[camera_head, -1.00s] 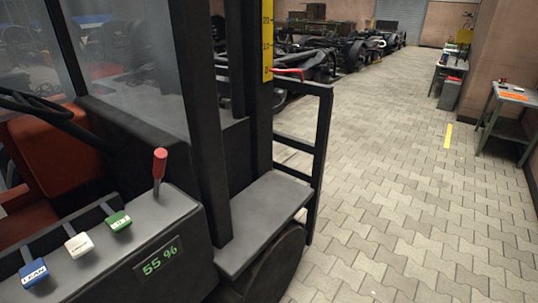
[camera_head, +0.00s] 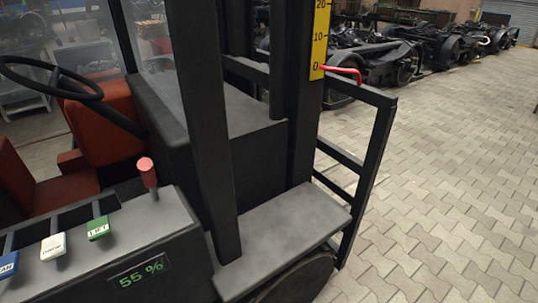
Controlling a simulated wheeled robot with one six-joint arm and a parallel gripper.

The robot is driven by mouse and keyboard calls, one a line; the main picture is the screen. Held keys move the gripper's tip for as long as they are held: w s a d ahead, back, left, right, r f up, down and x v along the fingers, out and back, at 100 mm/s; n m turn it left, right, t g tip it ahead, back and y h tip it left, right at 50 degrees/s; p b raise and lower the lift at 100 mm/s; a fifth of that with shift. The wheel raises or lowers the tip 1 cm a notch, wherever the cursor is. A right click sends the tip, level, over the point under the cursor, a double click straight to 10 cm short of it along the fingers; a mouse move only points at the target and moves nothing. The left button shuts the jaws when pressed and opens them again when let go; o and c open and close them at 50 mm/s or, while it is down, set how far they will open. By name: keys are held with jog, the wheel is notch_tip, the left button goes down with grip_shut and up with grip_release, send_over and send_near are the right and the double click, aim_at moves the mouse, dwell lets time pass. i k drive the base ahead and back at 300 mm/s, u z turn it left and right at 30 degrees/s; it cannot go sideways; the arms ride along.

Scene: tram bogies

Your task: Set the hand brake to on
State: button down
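A short lever with a red knob (camera_head: 147,172) stands on the dark console of a forklift-like vehicle, left of centre in the head view. It looks like the hand brake, but I see no label on it. It looks close to upright; I cannot tell which setting it is in. My gripper is not in view.
Green (camera_head: 98,228), white (camera_head: 53,246) and blue (camera_head: 7,264) labelled levers sit left of the red knob. A display (camera_head: 141,273) reads 55 %. A steering wheel (camera_head: 50,88) and dark mast post (camera_head: 205,130) are close by. Paved floor (camera_head: 450,190) is clear at right.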

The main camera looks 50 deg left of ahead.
aim_at(146, 166)
jog(key=u, duration=0.5)
jog(key=i, duration=0.85)
jog(key=u, duration=1.15)
jog(key=i, duration=0.25)
jog(key=z, duration=0.25)
jog(key=k, duration=0.45)
jog(key=u, duration=0.75)
